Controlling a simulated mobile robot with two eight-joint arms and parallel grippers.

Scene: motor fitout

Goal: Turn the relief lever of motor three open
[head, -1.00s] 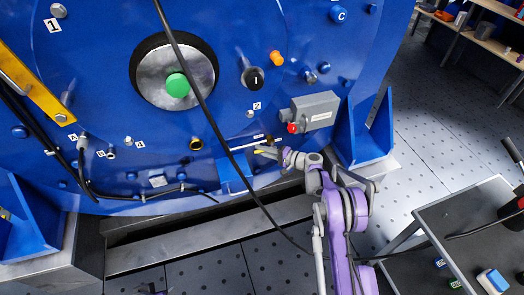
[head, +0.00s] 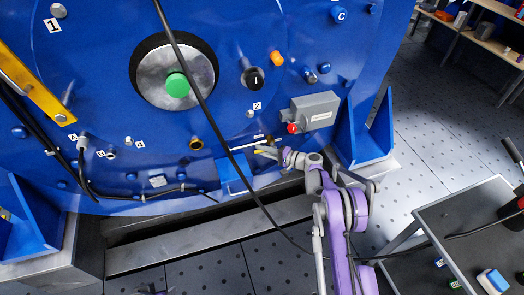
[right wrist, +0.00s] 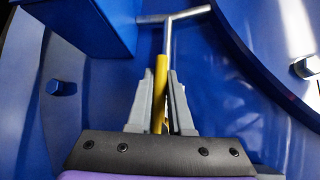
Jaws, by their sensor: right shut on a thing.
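The lever is a yellow-sleeved handle on a metal rod (right wrist: 167,48), which ends in a metal crosspiece at the top of the right wrist view. It sits low on the blue motor housing (head: 100,115). My right gripper (head: 268,151) is at the handle, below the grey box. In the right wrist view its two grey fingers (right wrist: 160,100) are shut on the yellow handle (right wrist: 160,78), one on each side. The fingers hide part of the handle. In the head view the lever is small and partly covered by the gripper. My left gripper is not clearly in view.
A black cable (head: 213,120) hangs across the housing, left of my right gripper. A grey box (head: 315,112) with a red button is just above right. A blue bracket (head: 232,177) stands close left. A grey cart (head: 460,225) is at right.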

